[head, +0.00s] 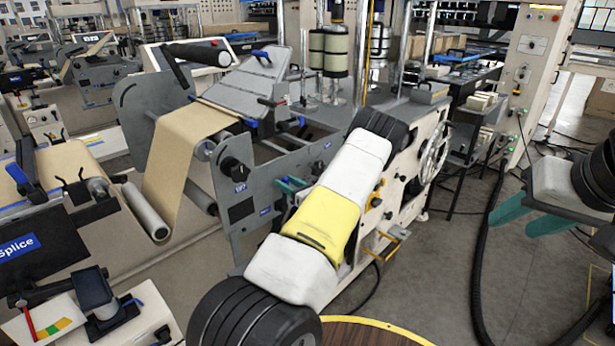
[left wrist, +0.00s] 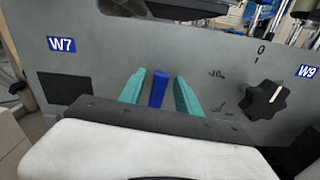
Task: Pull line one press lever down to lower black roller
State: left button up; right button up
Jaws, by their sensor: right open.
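A blue lever-like piece (left wrist: 158,88) stands up in front of the grey side panel (left wrist: 215,65) in the left wrist view. My left gripper (left wrist: 158,93) is open around it, with one teal finger on each side and a visible gap to both. In the head view the left gripper (head: 291,186) is at the panel, partly hidden by my arm, and I cannot make out the blue piece there. A black roller (head: 196,52) sits at the top of the machine, above the brown paper web (head: 185,150). My right gripper (head: 535,216) is open and empty at the right.
A black knob (left wrist: 264,98) is on the panel right of my left gripper, between it and the W9 label (left wrist: 307,71). A W7 label (left wrist: 61,44) is at the left. A splice station (head: 30,250) stands at the left. Grey floor (head: 440,270) is free between my arms.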

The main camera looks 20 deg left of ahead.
pick_arm(q)
jog(key=shift+a, duration=0.1)
grip_shut()
dwell(1.4)
